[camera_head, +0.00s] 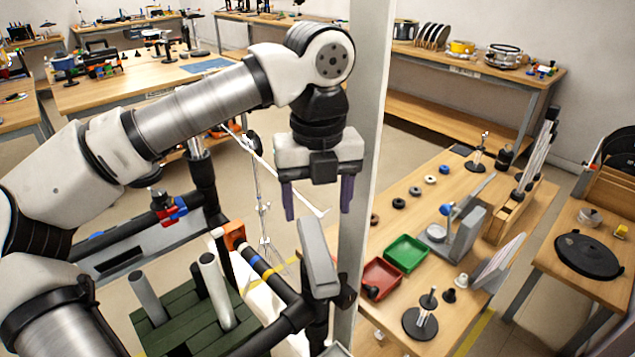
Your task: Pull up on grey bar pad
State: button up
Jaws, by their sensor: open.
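The grey bar pad (317,257) is a long pale grey block at the lower centre, standing tilted on a black mount at the end of a black tube frame. My gripper (318,211) points down with its two dark purple fingers spread apart and nothing between them. In the picture it is just above the pad's top end. I cannot tell how far it is from the pad in depth. The pad's back side and underside are hidden.
A pale upright post (358,190) stands right beside my gripper. Black tubes with an orange block (234,236) and grey cylinders (215,290) are at the lower left. A wooden table on the right holds a green tray (405,254) and a red tray (382,278).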

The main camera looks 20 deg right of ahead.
aim_at(318, 253)
notch_tip(318, 253, down, 12)
jog(key=shift+p, duration=1.15)
jog(key=shift+c, duration=0.4)
jog(key=c, duration=1.2)
